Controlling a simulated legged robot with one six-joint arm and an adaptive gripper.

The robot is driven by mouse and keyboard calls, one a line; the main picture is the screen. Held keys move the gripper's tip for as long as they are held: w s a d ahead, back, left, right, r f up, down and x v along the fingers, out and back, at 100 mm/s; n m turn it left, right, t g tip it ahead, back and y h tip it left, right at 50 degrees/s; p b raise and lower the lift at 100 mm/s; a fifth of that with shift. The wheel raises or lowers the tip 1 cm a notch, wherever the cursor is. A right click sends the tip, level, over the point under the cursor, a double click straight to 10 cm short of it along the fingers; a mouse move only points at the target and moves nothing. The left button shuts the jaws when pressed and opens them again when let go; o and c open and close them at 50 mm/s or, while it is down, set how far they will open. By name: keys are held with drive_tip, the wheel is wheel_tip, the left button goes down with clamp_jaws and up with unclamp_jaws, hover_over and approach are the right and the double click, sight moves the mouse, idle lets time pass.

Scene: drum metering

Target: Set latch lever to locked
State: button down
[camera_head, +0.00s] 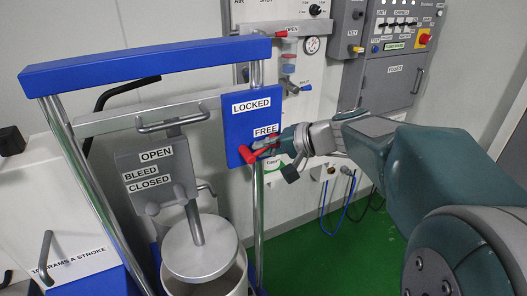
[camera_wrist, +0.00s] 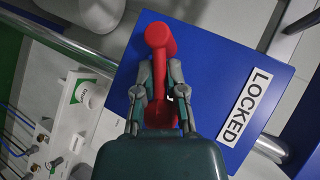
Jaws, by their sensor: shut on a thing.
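The red latch lever (camera_head: 250,153) is mounted on the blue plate (camera_head: 237,122), which carries a LOCKED label above a FREE label. The lever sits at the lower right part of the plate, just below the FREE label. My gripper (camera_head: 284,145) reaches it from the right. In the wrist view the red lever (camera_wrist: 159,42) runs between the two fingers of my gripper (camera_wrist: 158,80), which are shut on it. The LOCKED label shows on the blue plate (camera_wrist: 215,60) to the right; the FREE label is hidden there.
A grey plate (camera_head: 131,163) labelled OPEN, BLEED and CLOSED stands left, above a drum with a round metal lid (camera_head: 200,250). A blue-topped frame (camera_head: 145,66) spans the drum. A grey control panel (camera_head: 400,70) is on the back wall. Green floor (camera_head: 345,240) is clear at right.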

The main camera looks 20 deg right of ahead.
sight(246, 147)
drive_tip(key=n+h, duration=0.1)
drive_tip(key=r+h, duration=0.1)
drive_tip(key=h, duration=0.1)
drive_tip(key=shift+a+r+n, duration=0.1)
drive_tip(key=shift+a+n, duration=0.25)
drive_tip(key=shift+n, duration=0.05)
drive_tip(key=shift+s+a+r+n+h, duration=0.1)
drive_tip(key=shift+a+r+n+h, duration=0.15)
drive_tip(key=shift+h, duration=0.35)
drive_tip(key=shift+a+r+n+h, duration=0.15)
drive_tip(key=shift+n+h, duration=0.2)
drive_tip(key=shift+h, duration=0.25)
drive_tip(key=shift+s+a+r+n+t+h, duration=0.1)
drive_tip(key=shift+a+n+t+h, duration=0.15)
drive_tip(key=shift+h, duration=0.3)
drive_tip(key=shift+a+r+n+t+h, duration=0.15)
drive_tip(key=shift+n+h, duration=0.2)
drive_tip(key=shift+h, duration=0.2)
drive_tip(key=shift+a+n+h, duration=0.5)
drive_tip(key=shift+n+h, duration=0.1)
drive_tip(key=shift+h, duration=0.5)
drive_tip(key=c, duration=0.7)
unclamp_jaws()
drive_tip(key=shift+a, duration=0.1)
